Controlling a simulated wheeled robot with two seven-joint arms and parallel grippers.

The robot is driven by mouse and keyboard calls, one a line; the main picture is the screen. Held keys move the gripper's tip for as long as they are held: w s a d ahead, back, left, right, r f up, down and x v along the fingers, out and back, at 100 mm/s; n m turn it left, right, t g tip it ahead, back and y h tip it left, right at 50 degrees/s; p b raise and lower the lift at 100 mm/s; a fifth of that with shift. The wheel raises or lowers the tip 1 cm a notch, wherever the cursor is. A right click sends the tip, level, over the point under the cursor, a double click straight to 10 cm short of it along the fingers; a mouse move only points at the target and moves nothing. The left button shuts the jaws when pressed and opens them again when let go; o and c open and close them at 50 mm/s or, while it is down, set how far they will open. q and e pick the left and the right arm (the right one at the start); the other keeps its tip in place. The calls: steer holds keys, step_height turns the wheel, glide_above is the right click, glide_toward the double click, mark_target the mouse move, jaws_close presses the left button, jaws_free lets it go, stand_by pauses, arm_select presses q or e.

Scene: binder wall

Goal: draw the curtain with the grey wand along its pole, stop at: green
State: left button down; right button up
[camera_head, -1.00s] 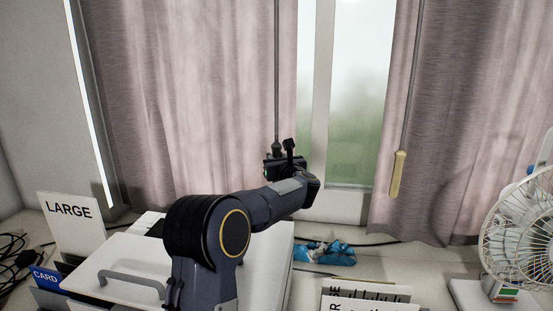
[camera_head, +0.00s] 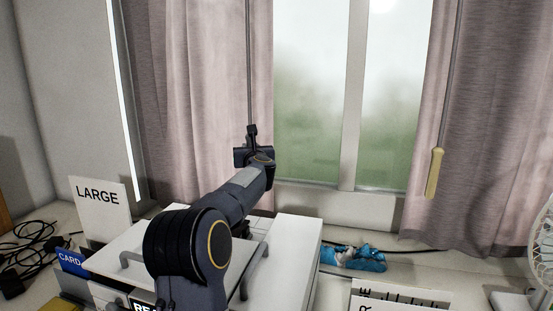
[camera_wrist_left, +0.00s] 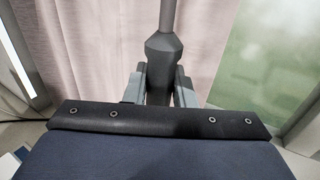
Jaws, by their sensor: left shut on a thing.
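The left curtain (camera_head: 205,100) is pinkish grey and hangs left of the window glass. Its grey wand (camera_head: 249,65) hangs straight down at the curtain's right edge. My left gripper (camera_head: 252,146) is shut on the wand's lower end; in the left wrist view the dark grey grip of the wand (camera_wrist_left: 163,60) stands between the two fingers (camera_wrist_left: 160,88). The right curtain (camera_head: 487,120) has a wand with a yellow handle (camera_head: 434,173), which hangs free. The pole is above the view. No green mark on it shows. My right gripper is not in view.
Below my left arm are a white box with a grey handle (camera_head: 298,240), a LARGE sign (camera_head: 101,208) and a blue CARD sign (camera_head: 71,262). A blue crumpled packet (camera_head: 353,257) lies on the sill. A white fan (camera_head: 543,250) stands at right. The window (camera_head: 310,110) is clear between the curtains.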

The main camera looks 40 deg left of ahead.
arm_select(q)
steer(key=s+a, duration=0.2)
steer(key=a, duration=0.1)
steer(key=s+a, duration=0.1)
steer(key=a, duration=0.1)
steer(key=shift+a, duration=0.2)
steer(key=c, duration=1.5)
jaws_free()
steer(key=shift+c, duration=0.2)
steer(key=shift+d, duration=0.15)
steer(key=b, duration=0.4)
glide_toward(231, 143)
steer(key=v, duration=0.2)
steer(key=shift+s+d+r, duration=0.1)
steer(key=shift+s+d, duration=0.05)
steer(key=shift+d, duration=0.2)
